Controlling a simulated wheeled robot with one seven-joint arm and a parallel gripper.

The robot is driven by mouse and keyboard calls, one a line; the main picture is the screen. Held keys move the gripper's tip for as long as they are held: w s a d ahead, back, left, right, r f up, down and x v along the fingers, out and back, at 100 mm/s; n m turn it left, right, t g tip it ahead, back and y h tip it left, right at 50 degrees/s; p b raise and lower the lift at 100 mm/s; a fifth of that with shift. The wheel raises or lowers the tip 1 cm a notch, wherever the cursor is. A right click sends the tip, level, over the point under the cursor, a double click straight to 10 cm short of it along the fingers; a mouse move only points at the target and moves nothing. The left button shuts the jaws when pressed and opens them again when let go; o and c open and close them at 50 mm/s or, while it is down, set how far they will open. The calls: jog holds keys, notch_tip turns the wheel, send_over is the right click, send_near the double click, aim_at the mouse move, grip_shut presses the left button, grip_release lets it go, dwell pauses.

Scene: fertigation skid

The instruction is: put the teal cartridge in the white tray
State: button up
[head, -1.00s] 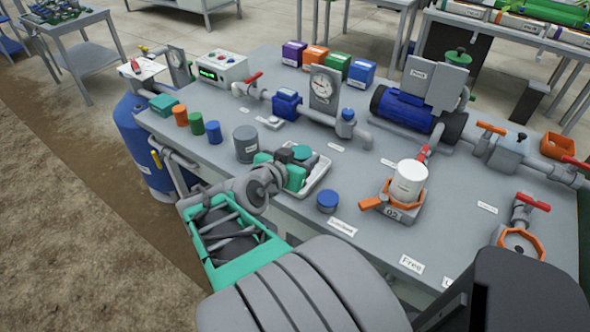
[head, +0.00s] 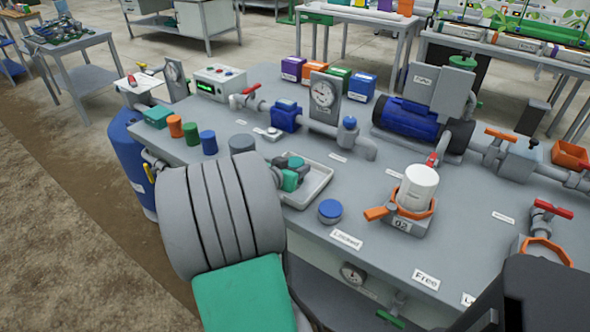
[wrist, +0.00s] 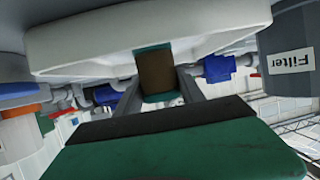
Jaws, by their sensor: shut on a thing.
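The white tray (head: 318,190) lies on the grey bench, left of the blue round jar. My gripper (head: 288,171) is over the tray's left part, partly hidden by my arm. It is shut on the teal cartridge (head: 296,162), whose round top shows in the head view. In the wrist view the two grey fingers of my gripper (wrist: 160,85) hold the cartridge (wrist: 163,97), which shows a brown band. The tray's white wall (wrist: 90,45) spans the top there, behind the cartridge. I cannot tell whether the cartridge touches the tray floor.
A grey filter cylinder (head: 242,144) stands close left of the tray, partly behind my arm. A blue jar (head: 330,211) is at its right. Blue, green and orange cylinders (head: 191,133) stand farther left. Pipes and a gauge (head: 323,95) stand behind.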

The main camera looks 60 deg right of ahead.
jog(key=shift+f, duration=0.15)
jog(key=o, duration=1.5)
